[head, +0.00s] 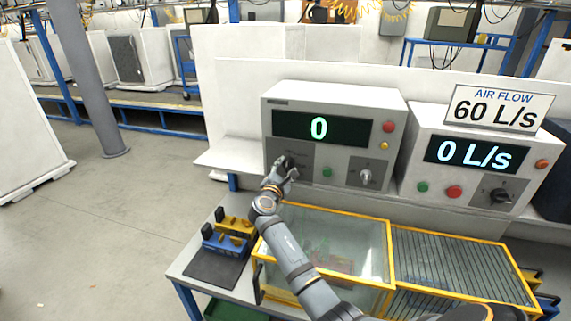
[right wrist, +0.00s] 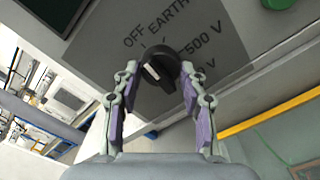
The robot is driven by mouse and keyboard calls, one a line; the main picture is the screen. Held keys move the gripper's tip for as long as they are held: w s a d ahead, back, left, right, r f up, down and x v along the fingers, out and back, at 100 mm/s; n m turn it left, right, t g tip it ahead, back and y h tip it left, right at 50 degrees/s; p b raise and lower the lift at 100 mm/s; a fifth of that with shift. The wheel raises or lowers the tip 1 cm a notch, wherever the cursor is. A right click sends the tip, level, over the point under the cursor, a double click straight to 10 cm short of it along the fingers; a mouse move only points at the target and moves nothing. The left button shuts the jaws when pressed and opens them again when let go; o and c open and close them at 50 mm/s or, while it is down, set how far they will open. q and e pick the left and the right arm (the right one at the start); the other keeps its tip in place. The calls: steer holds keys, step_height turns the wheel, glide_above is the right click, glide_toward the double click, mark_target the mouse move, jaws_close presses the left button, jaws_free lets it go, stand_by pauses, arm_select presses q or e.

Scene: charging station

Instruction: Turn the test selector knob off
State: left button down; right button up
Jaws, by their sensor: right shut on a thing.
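The test selector knob (right wrist: 158,68) is black with a pale pointer mark, on a grey panel printed OFF, EARTH, 500 V and one more partly hidden voltage label. In the right wrist view my right gripper (right wrist: 159,76) has its fingers on either side of the knob, shut on it. In the head view my right gripper (head: 283,168) is at the lower left of the tester (head: 334,98), whose display reads 0. The gripper hides the knob there. Which label the knob points at is hard to tell. My left gripper is not in view.
A second box (head: 475,153) reading 0 L/s, under an AIR FLOW 60 L/s sign (head: 498,107), stands on the right. A yellow-framed clear case (head: 330,213) and a barred yellow frame (head: 455,265) lie below. Blue and yellow parts (head: 228,240) sit at left.

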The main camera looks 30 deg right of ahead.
steer(key=shift+n+p, duration=0.3)
steer(key=shift+n, duration=0.2)
steer(key=o, duration=1.1)
steer(key=shift+o, duration=0.2)
steer(key=shift+a, duration=0.1)
steer(key=v, duration=0.7)
steer(key=shift+s, duration=0.2)
steer(key=shift+f, duration=0.1)
